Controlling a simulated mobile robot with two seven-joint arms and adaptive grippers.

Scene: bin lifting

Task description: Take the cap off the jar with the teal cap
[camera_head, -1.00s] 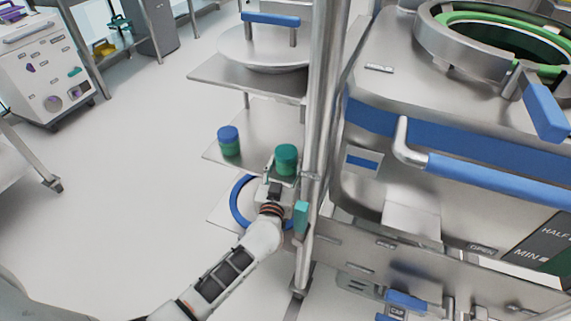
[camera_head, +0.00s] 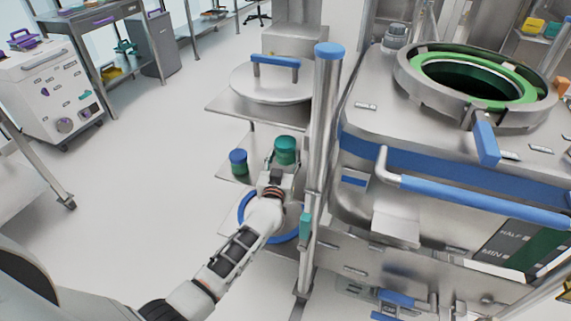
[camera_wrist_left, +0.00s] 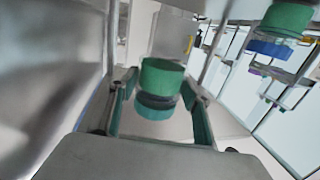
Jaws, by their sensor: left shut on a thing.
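The jar with the teal cap (camera_head: 286,146) has a green body and shows at the middle of the head view. Its cap is on. My left gripper (camera_head: 278,166) is shut on this jar, which appears raised above the shelf. In the left wrist view the jar (camera_wrist_left: 162,76) is between the two fingers (camera_wrist_left: 160,112), cap toward the bottom of the picture. The exact finger contact is hard to see. My right gripper is not in view.
A jar with a blue cap (camera_head: 238,161) stands on the shelf left of the held jar. A steel post (camera_head: 327,120) is close on the right. A large steel vessel with a blue handle (camera_head: 480,195) stands beyond it. A lidded pot (camera_head: 272,84) is on the upper shelf.

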